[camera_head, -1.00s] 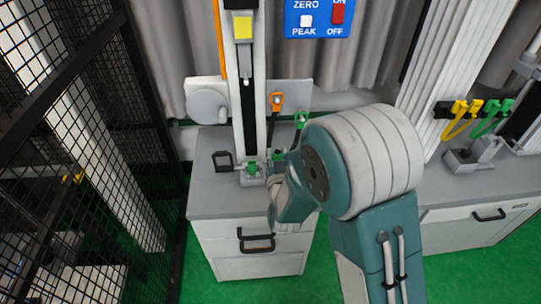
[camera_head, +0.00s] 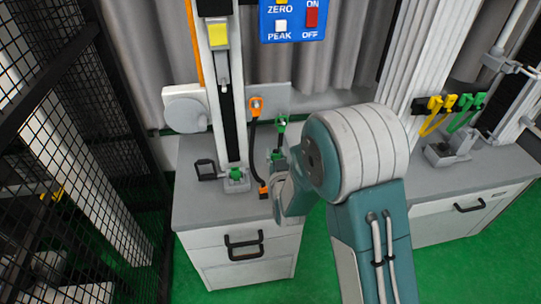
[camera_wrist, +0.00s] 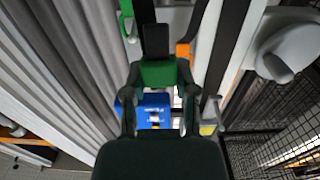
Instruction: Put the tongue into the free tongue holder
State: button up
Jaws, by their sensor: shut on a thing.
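In the wrist view a green piece with a black end, apparently the tongue (camera_wrist: 157,73), sits between the fingertips of my gripper (camera_wrist: 158,84), which is shut on it. In the head view my gripper is mostly hidden by my own arm, above the cabinet top. A green clip (camera_head: 281,122) and an orange clip (camera_head: 255,106) are on the grey board behind. A black strap runs from the orange clip to an orange end (camera_head: 263,189). A green piece (camera_head: 277,155) shows beside my wrist. I cannot tell which holder is free.
The tower (camera_head: 228,100) stands left of my gripper, with a green part (camera_head: 235,175) at its foot. A blue switch box (camera_head: 293,20) is above. A second station with yellow and green clips (camera_head: 462,105) is right. Black mesh (camera_head: 65,130) stands left. The cabinet's front top (camera_head: 215,212) is clear.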

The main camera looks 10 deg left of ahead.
jog(key=shift+w+d+f, duration=0.55)
jog(key=shift+w+d, duration=1.1)
jog(key=shift+d, duration=0.2)
jog(key=shift+f, duration=7.95)
jog(key=shift+f, duration=0.1)
jog(key=o, duration=0.8)
jog(key=shift+o, duration=0.2)
jog(key=v, duration=1.2)
